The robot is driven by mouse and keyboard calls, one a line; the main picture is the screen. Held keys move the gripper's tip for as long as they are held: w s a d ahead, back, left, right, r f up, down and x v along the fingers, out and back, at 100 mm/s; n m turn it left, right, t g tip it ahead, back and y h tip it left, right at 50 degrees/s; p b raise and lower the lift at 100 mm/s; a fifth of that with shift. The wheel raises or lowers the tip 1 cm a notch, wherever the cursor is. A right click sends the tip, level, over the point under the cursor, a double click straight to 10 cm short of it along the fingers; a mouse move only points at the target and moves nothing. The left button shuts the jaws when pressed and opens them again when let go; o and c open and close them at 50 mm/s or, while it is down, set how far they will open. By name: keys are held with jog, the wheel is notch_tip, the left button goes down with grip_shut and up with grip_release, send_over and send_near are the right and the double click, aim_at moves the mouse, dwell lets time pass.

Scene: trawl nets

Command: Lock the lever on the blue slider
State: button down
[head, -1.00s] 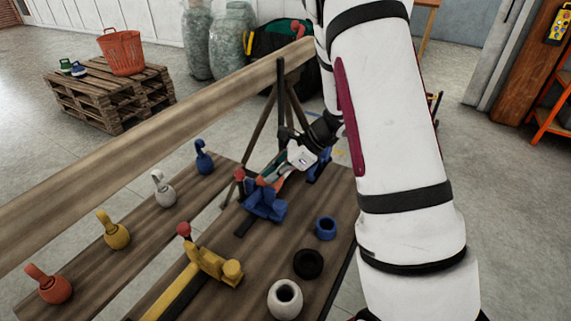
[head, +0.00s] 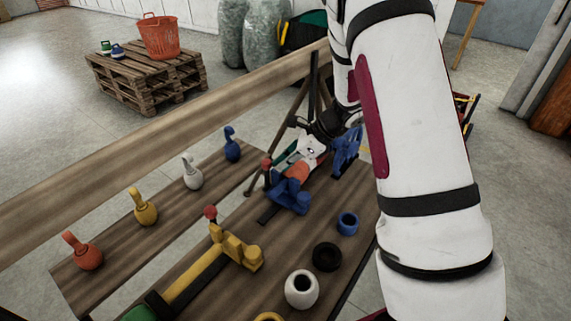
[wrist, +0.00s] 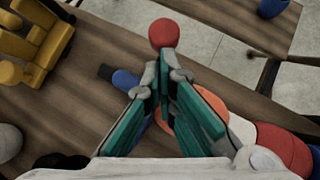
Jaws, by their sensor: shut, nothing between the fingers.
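The blue slider (head: 288,196) sits on a dark rail on the wooden bench (head: 240,290). Its lever ends in a red ball knob (head: 266,164) standing on the slider's left side. In the wrist view the red knob (wrist: 163,33) is just beyond my fingertips, and the blue slider (wrist: 125,80) is mostly hidden under my fingers. My gripper (wrist: 164,72) is shut and empty, with its teal-padded fingers together close to the knob. Whether they touch the lever is unclear. An orange piece (head: 297,172) lies at the slider, beside my fingers.
A yellow slider (head: 236,249) with another red knob (head: 210,212) stands nearer on the bench. Blue (head: 347,223), black (head: 327,257) and white (head: 302,289) rings lie to the right. A second blue bracket (head: 346,148) stands behind. Coloured floats line the left plank.

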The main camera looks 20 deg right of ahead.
jog(key=shift+w+a+r, duration=0.1)
jog(key=shift+w, duration=0.05)
jog(key=shift+w+a+r+g+h+p, duration=0.3)
jog(key=shift+w+a+g+h+p, duration=0.25)
jog(key=shift+w+g+h+p, duration=0.2)
jog(key=shift+w+a+b, duration=0.45)
jog(key=shift+w+a, duration=0.1)
jog(key=shift+w, duration=0.35)
jog(key=shift+w+a+b, duration=0.4)
jog(key=shift+w+a, duration=0.1)
jog(key=shift+w, duration=0.35)
jog(key=w+p+v, duration=0.1)
jog(key=w+v, duration=0.1)
jog(key=v, duration=1.1)
jog(key=shift+w+a+r, duration=0.25)
jog(key=shift+w+r, duration=0.05)
jog(key=shift+w, duration=0.05)
